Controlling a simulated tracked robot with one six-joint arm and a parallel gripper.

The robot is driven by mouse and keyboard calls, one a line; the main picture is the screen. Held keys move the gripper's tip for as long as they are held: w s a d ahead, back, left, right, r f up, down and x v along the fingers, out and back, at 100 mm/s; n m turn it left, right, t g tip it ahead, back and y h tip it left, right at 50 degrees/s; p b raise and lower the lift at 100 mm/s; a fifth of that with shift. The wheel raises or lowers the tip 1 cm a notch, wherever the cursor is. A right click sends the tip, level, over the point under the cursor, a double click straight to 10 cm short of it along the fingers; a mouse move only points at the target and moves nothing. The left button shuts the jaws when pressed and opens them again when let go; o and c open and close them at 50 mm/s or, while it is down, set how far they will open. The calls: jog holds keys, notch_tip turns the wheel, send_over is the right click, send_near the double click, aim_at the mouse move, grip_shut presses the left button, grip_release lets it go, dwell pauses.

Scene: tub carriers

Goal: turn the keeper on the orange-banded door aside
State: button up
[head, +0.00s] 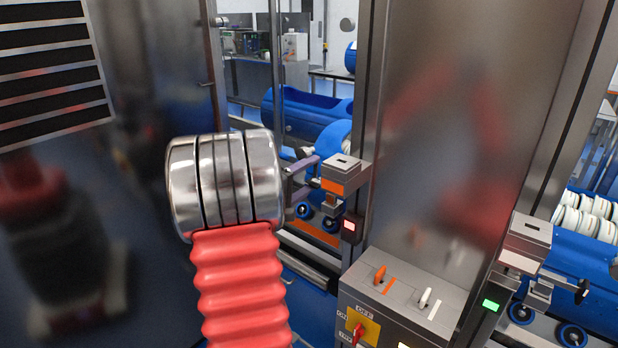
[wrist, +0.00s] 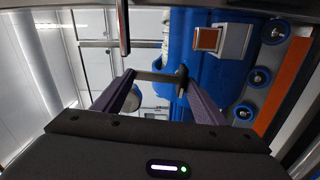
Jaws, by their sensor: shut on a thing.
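The orange-banded door's latch housing (head: 339,178) is a grey box with an orange band on the post right of the doorway; it also shows in the wrist view (wrist: 207,39). Its keeper (wrist: 157,76) is a short grey bar with a dark end, lying crosswise between my fingertips in the wrist view. My gripper (wrist: 158,79) has purple fingers, shut on the keeper; in the head view my gripper (head: 305,178) is left of the housing, partly hidden by my arm. The keeper's far side and exact angle are hard to make out.
A red lamp (head: 349,225) glows below the orange-banded housing. A control box (head: 405,300) with orange and white levers stands in front. A white-banded housing (head: 525,242) with a green lamp (head: 491,305) is at right. Blue tubs (head: 310,118) stand behind the doorway.

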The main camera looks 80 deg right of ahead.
jog(key=o, duration=1.5)
jog(key=shift+c, duration=0.2)
jog(key=shift+a, duration=0.1)
jog(key=v, duration=1.3)
jog(key=shift+w+a, duration=0.25)
